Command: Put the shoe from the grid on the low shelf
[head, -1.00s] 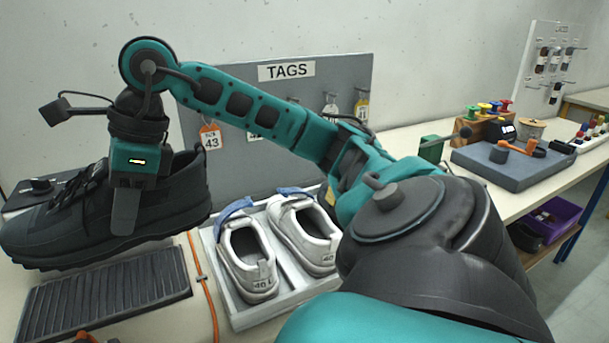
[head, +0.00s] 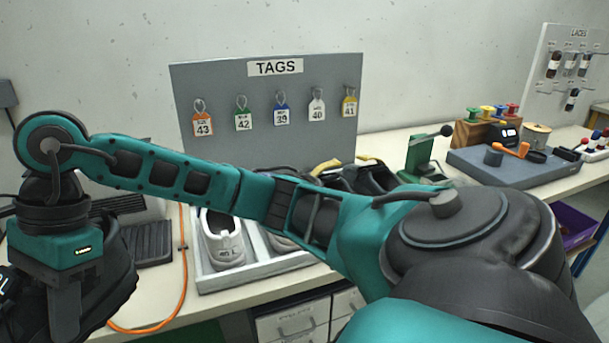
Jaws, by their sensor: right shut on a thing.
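The black shoe (head: 115,285) hangs at the lower left of the head view, in front of the bench and partly cut off by the picture's edges. My right gripper (head: 66,308) is shut on its upper part, and the hand hides much of the shoe. The dark ribbed grid (head: 152,243) lies on the bench behind the shoe, partly covered by my right arm, with no shoe on the part that shows. My left gripper is not in view. I cannot make out the low shelf.
A tray (head: 212,283) with white shoes stands right of the grid, partly behind my arm. An orange cable (head: 184,270) runs between them. A tag board (head: 225,85) stands behind. Drawers (head: 292,322) are under the bench; a purple bin (head: 572,228) sits low at right.

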